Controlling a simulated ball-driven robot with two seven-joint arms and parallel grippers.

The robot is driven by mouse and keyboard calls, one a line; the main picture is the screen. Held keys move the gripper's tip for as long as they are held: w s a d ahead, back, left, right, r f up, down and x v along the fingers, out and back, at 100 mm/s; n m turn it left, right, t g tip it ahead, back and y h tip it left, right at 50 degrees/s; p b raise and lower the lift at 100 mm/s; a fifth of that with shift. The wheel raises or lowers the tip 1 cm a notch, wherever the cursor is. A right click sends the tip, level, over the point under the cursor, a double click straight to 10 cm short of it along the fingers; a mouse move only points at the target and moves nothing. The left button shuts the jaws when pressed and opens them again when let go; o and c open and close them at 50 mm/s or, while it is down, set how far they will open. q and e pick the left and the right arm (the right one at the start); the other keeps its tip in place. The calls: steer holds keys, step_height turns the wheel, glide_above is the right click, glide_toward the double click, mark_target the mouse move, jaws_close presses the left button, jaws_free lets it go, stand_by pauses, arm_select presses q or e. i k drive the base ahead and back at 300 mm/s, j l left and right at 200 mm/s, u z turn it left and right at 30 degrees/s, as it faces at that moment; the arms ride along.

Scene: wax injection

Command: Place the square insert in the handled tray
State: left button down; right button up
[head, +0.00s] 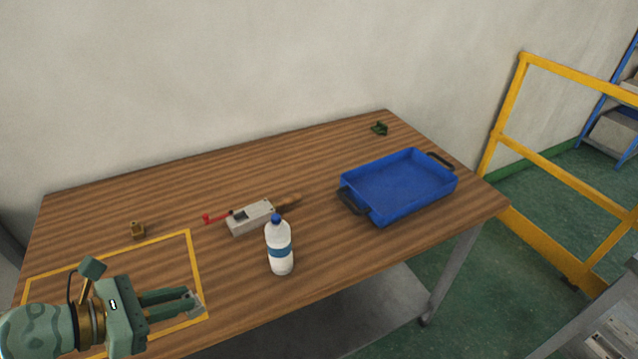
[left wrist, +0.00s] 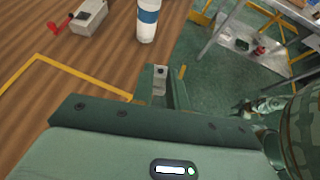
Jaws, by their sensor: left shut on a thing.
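My left gripper (head: 190,301) is shut on a small grey block, which looks like the square insert (head: 198,304). The fingers hide much of it, and its full shape is hard to make out. In the left wrist view the grey insert (left wrist: 159,82) shows between the fingertips. The gripper is at the front left, over the yellow taped outline. The handled tray (head: 412,208) is blue with a black handle at each end. It lies at the right of the table, far from the gripper, and looks empty.
A white bottle with a blue band (head: 280,249) stands upright mid-table, between gripper and tray. Behind it lies a grey tool with a red lever (head: 250,217). A yellow railing (head: 510,110) stands right.

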mark_target(389, 191)
steer(key=i+l, duration=0.1)
steer(key=l, duration=0.5)
steer(key=i+l+u, duration=0.1)
steer(key=l, duration=1.05)
steer(key=i, duration=0.05)
